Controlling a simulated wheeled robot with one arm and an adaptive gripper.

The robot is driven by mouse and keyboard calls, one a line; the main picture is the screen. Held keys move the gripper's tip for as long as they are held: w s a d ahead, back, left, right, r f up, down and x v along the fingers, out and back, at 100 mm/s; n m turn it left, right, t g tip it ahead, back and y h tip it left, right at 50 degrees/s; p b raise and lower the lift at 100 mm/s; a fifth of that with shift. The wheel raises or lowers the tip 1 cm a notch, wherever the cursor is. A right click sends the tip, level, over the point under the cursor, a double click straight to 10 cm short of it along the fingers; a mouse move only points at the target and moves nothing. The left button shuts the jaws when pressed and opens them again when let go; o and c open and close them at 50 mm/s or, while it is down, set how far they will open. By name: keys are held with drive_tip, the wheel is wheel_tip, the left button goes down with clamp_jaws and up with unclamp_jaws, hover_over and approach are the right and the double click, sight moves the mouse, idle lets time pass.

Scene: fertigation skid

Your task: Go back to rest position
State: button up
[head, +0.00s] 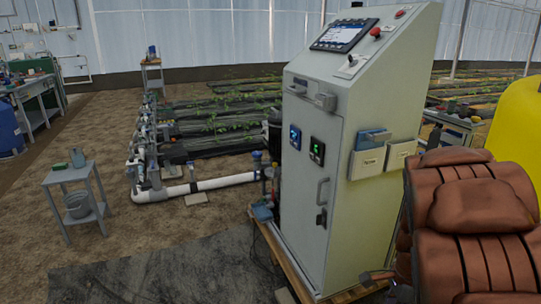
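My gripper is not clearly visible in the head view. A brown padded, ribbed form (470,215) fills the lower right and looks like part of my covered arm. A small grey piece (377,278) shows at its lower left edge, and I cannot tell what it is. The grey control cabinet (340,130) stands upright just left of the padded form. It has a sloped top with a screen (344,35), red buttons, two small lit displays (317,151) and a door handle (322,192). The padded form hides part of the cabinet's right side.
The cabinet stands on a wooden pallet (284,262). A small grey table (74,187) with a bucket (77,205) stands at left. White pipes (225,182) and valves run behind. A yellow tank (518,125) is at right. The floor at front left is clear.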

drive_tip(key=s+a+r+n+p, duration=0.5)
drive_tip(key=s+r+n, duration=0.1)
drive_tip(key=r, duration=0.2)
drive_tip(key=s+a+r+n+p, duration=0.5)
drive_tip(key=s+r+n, duration=0.1)
drive_tip(key=r, duration=0.3)
drive_tip(key=s+a+r+n+g+p, duration=0.1)
drive_tip(key=s+a+r+n+p, duration=0.4)
drive_tip(key=r, duration=0.4)
drive_tip(key=shift+s+r+n+p, duration=0.2)
drive_tip(key=shift+s+n+p, duration=0.35)
drive_tip(key=shift+s+n, duration=0.5)
drive_tip(key=shift+s, duration=0.15)
